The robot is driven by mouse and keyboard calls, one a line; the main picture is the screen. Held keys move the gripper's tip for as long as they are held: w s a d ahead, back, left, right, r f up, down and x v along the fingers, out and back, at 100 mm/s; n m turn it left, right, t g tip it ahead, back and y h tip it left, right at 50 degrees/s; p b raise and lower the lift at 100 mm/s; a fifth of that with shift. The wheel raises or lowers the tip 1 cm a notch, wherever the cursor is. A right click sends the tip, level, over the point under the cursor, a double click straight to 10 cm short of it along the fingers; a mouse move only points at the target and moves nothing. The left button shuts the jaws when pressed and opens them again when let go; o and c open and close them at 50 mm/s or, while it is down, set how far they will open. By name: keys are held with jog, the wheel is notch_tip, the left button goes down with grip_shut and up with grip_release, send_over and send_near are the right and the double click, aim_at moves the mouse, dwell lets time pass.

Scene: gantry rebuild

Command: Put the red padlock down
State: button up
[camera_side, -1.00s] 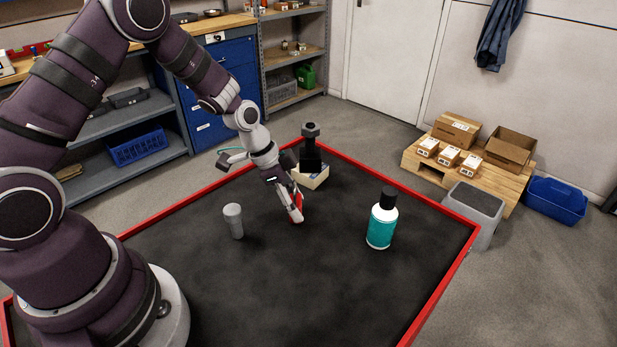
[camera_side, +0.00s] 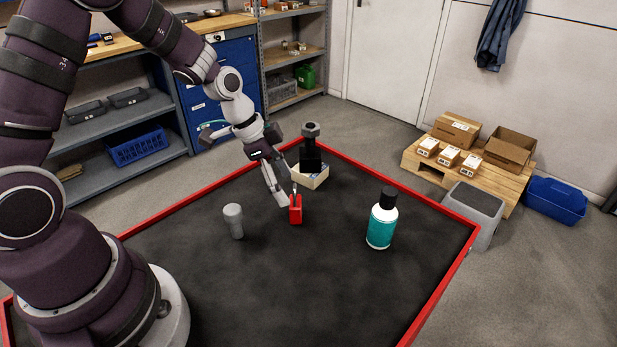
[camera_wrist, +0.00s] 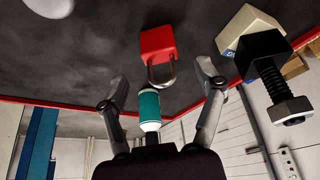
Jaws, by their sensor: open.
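The red padlock (camera_side: 296,210) stands upright on the dark mat, its shackle at the top. In the wrist view the padlock (camera_wrist: 158,45) shows its red body and metal shackle ahead of my fingertips. My gripper (camera_side: 284,196) is open and empty, just left of and a little above the padlock in the side view. In the wrist view its two fingers (camera_wrist: 160,84) are spread wide, with a gap between them and the padlock. I cannot tell from the side view whether a finger touches the shackle.
A grey cylinder (camera_side: 233,221) stands left of the padlock. A teal bottle (camera_side: 381,222) with a black cap stands to the right. Behind are a black bolt-topped object (camera_side: 311,150) and a light box (camera_side: 315,181). A red rim (camera_side: 440,285) edges the mat; its front middle is clear.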

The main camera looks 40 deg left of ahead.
jog(key=s+r+n+t+y, duration=0.2)
jog(key=s+r+n+y, duration=0.1)
jog(key=s+r+n, duration=0.6)
jog(key=s+d+v, duration=0.1)
jog(key=v, duration=0.6)
jog(key=shift+f, duration=0.25)
dwell(0.6)
